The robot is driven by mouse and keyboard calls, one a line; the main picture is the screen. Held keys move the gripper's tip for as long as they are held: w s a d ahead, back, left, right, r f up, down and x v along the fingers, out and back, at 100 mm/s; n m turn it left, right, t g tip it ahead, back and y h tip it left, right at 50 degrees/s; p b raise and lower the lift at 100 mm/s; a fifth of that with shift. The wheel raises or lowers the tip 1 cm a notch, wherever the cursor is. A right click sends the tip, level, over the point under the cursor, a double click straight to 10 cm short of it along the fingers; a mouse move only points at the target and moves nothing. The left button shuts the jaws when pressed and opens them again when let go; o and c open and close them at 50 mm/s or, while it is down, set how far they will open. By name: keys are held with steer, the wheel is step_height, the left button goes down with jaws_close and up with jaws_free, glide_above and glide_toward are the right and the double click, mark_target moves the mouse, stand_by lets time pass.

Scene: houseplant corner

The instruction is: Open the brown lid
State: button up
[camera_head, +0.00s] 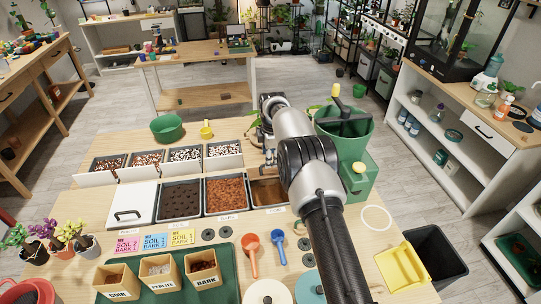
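A smooth brown panel (268,192), which looks like the brown lid, covers the rightmost bin of the front row on the wooden table. Its right part is hidden behind my arm, and no handle on it shows clearly. My gripper (267,157) is at the far end of my arm, just behind this bin and above the table. It is small, dark and partly covered by my wrist, so its fingers cannot be made out. I cannot tell whether it touches anything.
Bins of dark soil (179,200) and bark (226,194) and a white lid (131,204) lie left of the brown panel. A green machine (350,140) stands close on the right. Scoops (252,254) and pots (160,272) fill the front.

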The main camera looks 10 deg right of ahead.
steer(key=shift+w, duration=0.1)
steer(key=shift+r, duration=0.3)
step_height(320, 180, up, 11)
steer(key=s, duration=0.2)
steer(key=shift+s, duration=0.25)
steer(key=shift+r, duration=0.15)
